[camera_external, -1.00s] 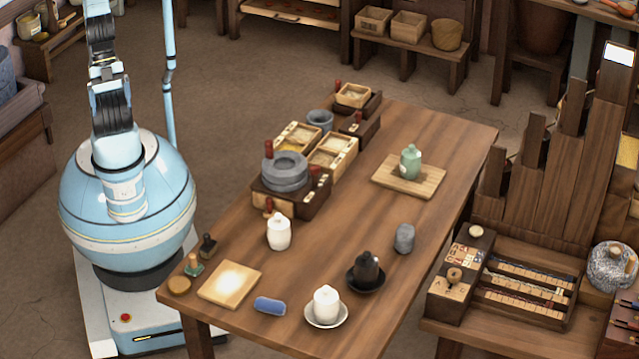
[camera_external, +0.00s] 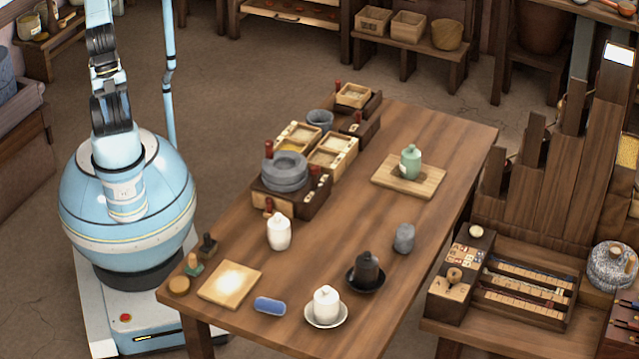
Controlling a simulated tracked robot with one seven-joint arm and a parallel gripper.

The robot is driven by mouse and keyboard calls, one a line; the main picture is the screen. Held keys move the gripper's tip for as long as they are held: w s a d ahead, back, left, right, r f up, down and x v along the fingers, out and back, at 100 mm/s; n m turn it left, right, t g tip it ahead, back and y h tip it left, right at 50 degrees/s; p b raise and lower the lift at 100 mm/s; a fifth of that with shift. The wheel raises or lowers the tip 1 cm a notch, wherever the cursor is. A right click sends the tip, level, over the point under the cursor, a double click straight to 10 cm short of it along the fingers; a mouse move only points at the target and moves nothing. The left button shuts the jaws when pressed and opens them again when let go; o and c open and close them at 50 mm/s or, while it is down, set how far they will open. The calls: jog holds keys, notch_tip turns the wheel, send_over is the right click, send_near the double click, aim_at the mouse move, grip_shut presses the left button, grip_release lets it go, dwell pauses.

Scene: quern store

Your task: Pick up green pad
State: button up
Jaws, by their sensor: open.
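A small piece with a green base and a brown knob on top (camera_external: 193,265) stands at the table's near left corner. It is the only small green-based thing I see there, and I cannot tell for sure that it is the green pad. A green lidded jar (camera_external: 410,161) stands on a wooden board (camera_external: 430,189) farther back. A blue pad (camera_external: 269,305) lies near the table's front edge. My gripper is out of view; my arm rises past the top edge of the picture at the left.
By the green-based piece are a dark knobbed piece (camera_external: 208,246), a round brown lump (camera_external: 179,286) and a pale square board (camera_external: 229,284). White jars (camera_external: 279,232) (camera_external: 326,302), a black jar (camera_external: 367,270) and a grey cup (camera_external: 404,238) stand around. The table's right rear is clear.

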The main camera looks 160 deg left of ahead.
jog(key=w+a+f+m+g+y, duration=0.35)
jog(key=w+f+m+y, duration=0.2)
jog(key=f, duration=0.35)
jog(key=w+a+f+m+g+y, duration=0.3)
jog(key=w+a+f+m+y, duration=0.1)
jog(key=f+y, duration=0.4)
jog(key=w+d+f+m+t+y, duration=0.25)
jog(key=w+f+m+t, duration=0.35)
jog(key=f, duration=0.3)
jog(key=m+t+h, duration=0.2)
jog(key=m+t, duration=0.5)
jog(key=m, duration=0.2)
send_near(194, 267)
jog(key=w+a+r, duration=0.2)
jog(key=a, duration=0.1)
jog(key=shift+w+a+r, duration=0.15)
jog(key=shift+a+r, duration=0.1)
jog(key=shift+a, duration=0.05)
jog(key=shift+s+x, duration=0.25)
jog(key=shift+x, duration=2.35)
jog(key=shift+a, duration=0.2)
jog(key=shift+c, duration=0.5)
jog(key=shift+f, duration=0.1)
grip_shut()
